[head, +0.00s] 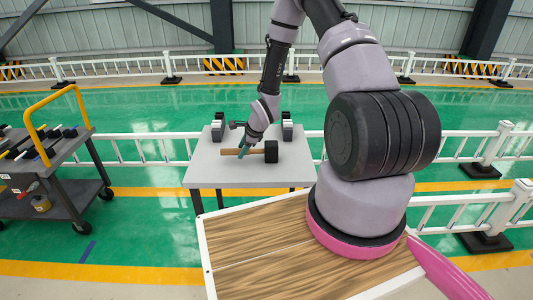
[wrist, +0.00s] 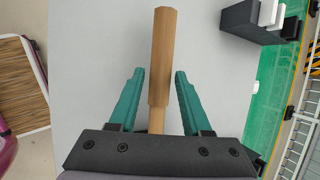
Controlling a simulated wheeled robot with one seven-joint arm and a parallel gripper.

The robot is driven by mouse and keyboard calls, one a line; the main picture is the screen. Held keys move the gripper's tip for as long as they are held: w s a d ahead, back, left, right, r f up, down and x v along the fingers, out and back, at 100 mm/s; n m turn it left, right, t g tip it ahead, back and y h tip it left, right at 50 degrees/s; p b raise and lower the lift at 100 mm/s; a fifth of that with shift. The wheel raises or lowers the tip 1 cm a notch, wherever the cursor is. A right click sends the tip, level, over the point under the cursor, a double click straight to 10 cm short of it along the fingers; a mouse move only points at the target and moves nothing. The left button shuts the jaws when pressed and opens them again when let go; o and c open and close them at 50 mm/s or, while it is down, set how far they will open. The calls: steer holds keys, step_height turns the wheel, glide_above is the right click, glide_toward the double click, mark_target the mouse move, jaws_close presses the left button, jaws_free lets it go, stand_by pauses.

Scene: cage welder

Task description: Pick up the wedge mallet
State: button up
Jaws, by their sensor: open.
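The wedge mallet lies on the grey table (head: 210,177). Its black head (head: 271,152) is at the right and its wooden handle (head: 231,151) points left in the head view. My gripper (head: 243,152) is over the handle. In the wrist view, the handle (wrist: 162,60) runs between the two teal fingers of my gripper (wrist: 160,78), with a gap on each side. The fingers are open and hold nothing. The mallet head is hidden behind the gripper body in the wrist view.
Two black-and-white blocks stand at the table's back, one left (head: 218,127) and one right (head: 287,127). A cart (head: 62,180) with a yellow handle and several tools stands at the left. White railings (head: 150,147) run behind. Bare tabletop surrounds the mallet.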

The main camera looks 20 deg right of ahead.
steer(key=shift+x, duration=1.25)
jaws_close()
steer(key=shift+r, duration=0.1)
step_height(320, 180, up, 10)
steer(key=shift+f, duration=0.1)
